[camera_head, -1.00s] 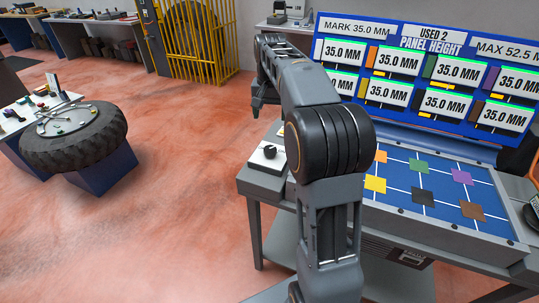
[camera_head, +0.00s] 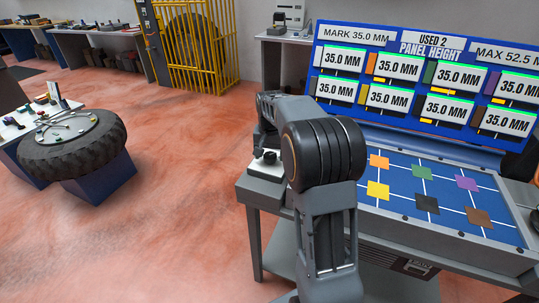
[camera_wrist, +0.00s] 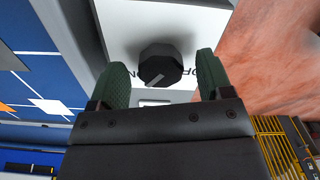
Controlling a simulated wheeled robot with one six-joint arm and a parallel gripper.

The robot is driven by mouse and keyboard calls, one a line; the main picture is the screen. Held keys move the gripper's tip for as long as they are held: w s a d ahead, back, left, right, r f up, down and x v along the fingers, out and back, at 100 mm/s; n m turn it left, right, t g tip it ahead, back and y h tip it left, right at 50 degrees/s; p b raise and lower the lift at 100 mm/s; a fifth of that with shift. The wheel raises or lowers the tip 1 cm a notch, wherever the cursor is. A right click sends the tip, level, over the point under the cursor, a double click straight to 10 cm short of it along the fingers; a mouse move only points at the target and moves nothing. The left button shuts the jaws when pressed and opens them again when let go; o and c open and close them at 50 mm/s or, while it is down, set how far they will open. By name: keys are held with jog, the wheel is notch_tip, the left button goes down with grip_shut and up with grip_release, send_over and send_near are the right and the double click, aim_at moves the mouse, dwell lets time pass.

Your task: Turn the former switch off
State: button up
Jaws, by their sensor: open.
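The former switch is a black rotary knob (camera_wrist: 161,65) on a white plate (camera_wrist: 185,18) with partly hidden lettering. A pale pointer line on the knob points down and to the left, towards the letters "ON" in the wrist view. My gripper (camera_wrist: 163,75) is open, with its green-padded fingers on either side of the knob; I cannot tell whether they touch it. In the head view the knob (camera_head: 269,157) shows at the left end of the table, with my gripper just above it.
A blue grid bed (camera_head: 400,180) with coloured squares lies right of my arm. Behind it stands a display board (camera_head: 420,43) reading 35.0 MM in several boxes. A tyre (camera_head: 75,155) on a stand is at left, with open red floor between.

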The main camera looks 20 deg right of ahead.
jog(key=shift+f, duration=0.1)
jog(key=shift+c, duration=0.2)
jog(key=c, duration=0.9)
jog(key=shift+n, duration=0.4)
jog(key=n+p, duration=0.2)
jog(key=n, duration=0.1)
jog(key=n+p, duration=0.2)
jog(key=n, duration=0.3)
jog(key=shift+d+n, duration=0.15)
jog(key=shift+n, duration=0.15)
jog(key=n+p, duration=0.1)
jog(key=n, duration=0.3)
jog(key=shift+d+n+p, duration=0.1)
jog(key=shift+n+p, duration=0.4)
jog(key=shift+n, duration=1.7)
jog(key=shift+w, duration=0.1)
